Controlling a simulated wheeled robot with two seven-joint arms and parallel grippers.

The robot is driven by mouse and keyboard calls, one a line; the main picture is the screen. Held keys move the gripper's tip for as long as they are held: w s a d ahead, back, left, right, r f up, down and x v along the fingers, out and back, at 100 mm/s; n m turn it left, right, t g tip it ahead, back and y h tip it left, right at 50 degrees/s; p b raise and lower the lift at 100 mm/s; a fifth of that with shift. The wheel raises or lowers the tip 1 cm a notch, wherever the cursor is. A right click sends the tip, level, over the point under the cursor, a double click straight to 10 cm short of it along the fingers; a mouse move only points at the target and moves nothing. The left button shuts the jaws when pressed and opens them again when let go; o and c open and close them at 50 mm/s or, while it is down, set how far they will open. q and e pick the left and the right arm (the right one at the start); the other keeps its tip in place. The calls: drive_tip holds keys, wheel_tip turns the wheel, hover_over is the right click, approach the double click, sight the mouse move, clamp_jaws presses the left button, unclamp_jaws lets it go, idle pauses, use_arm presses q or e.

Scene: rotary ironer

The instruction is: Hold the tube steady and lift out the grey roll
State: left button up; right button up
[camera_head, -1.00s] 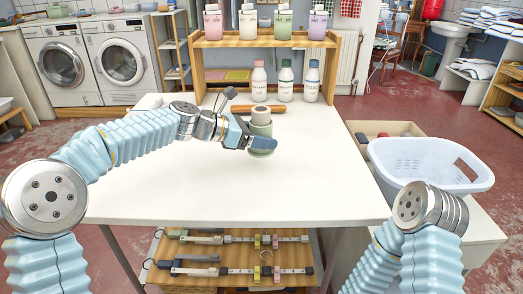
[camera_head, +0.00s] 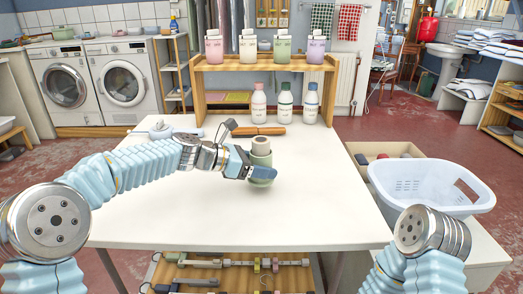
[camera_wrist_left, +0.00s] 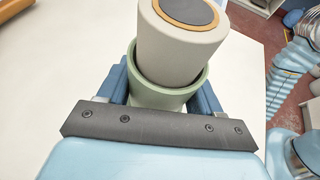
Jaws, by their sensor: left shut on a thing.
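The green tube (camera_head: 262,173) stands upright over the white table. It also shows in the left wrist view (camera_wrist_left: 160,97). The pale grey roll (camera_head: 261,148) sits inside it and stands well out of its mouth. In the left wrist view the roll (camera_wrist_left: 180,45) leans a little in the tube, with an orange ring and dark disc on its top. My left gripper (camera_head: 256,172) is shut around the tube from the left, and its fingers show on both sides of the tube in the left wrist view (camera_wrist_left: 165,95). My right gripper is out of sight; only upper parts of my right arm show.
The white table (camera_head: 170,215) is clear around the tube. A brown rod (camera_head: 258,131), several bottles (camera_head: 285,103) and a wooden shelf (camera_head: 263,64) stand behind. A white basket (camera_head: 425,190) and an open box (camera_head: 375,152) are at the right.

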use_arm(q)
drive_tip(key=shift+f, duration=0.2)
drive_tip(key=shift+f, duration=1.2)
drive_tip(key=shift+f, duration=0.15)
drive_tip(key=o, duration=0.8)
drive_tip(key=shift+o, duration=0.2)
drive_tip(key=shift+r, duration=0.3)
drive_tip(key=c, duration=1)
